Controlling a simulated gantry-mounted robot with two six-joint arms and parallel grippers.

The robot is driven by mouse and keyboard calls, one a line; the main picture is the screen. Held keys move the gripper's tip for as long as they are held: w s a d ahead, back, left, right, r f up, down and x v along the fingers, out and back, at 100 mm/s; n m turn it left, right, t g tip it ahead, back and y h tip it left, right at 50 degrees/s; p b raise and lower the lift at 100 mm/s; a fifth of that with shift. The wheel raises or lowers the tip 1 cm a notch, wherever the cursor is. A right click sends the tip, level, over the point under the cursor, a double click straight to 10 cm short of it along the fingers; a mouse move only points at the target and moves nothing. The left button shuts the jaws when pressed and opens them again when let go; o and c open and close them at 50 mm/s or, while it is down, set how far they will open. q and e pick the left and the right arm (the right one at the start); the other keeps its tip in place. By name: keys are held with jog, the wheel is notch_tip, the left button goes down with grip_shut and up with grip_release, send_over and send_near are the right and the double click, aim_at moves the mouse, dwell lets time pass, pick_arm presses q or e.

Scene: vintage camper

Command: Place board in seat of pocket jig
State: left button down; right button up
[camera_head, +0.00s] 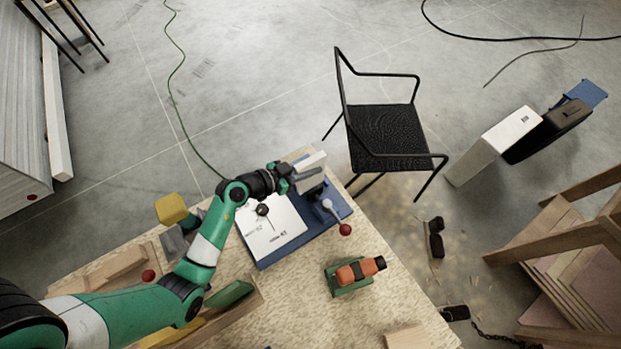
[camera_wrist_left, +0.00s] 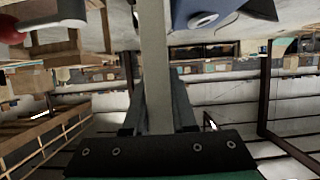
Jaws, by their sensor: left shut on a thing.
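The pocket jig is a blue base (camera_head: 284,254) with a white printed plate (camera_head: 268,233), lying on the workbench. Its lever (camera_head: 333,214) ends in a red knob (camera_head: 345,229). My left gripper (camera_head: 288,178) is over the jig's far end and shut on a pale board (camera_head: 309,162). In the left wrist view the board (camera_wrist_left: 156,62) runs upright between the jaws, with a blue part of the jig (camera_wrist_left: 205,12) beside it and the red knob at far left. I cannot tell whether the board touches the seat. My right gripper is out of view.
An orange drill (camera_head: 357,271) in a green holder stands right of the jig. A wooden tray (camera_head: 243,312) with green and yellow things lies front left. A yellow-topped tool (camera_head: 171,209) stands behind the arm. A black chair (camera_head: 385,132) is beyond the bench edge.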

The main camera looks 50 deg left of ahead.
pick_arm(q)
notch_tip(320, 180, down, 4)
jog(key=shift+f+b, duration=0.15)
jog(key=shift+b, duration=1.05)
jog(key=c, duration=0.7)
grip_release()
jog(key=p+v, duration=0.3)
jog(key=v, duration=0.4)
jog(key=shift+s, duration=0.25)
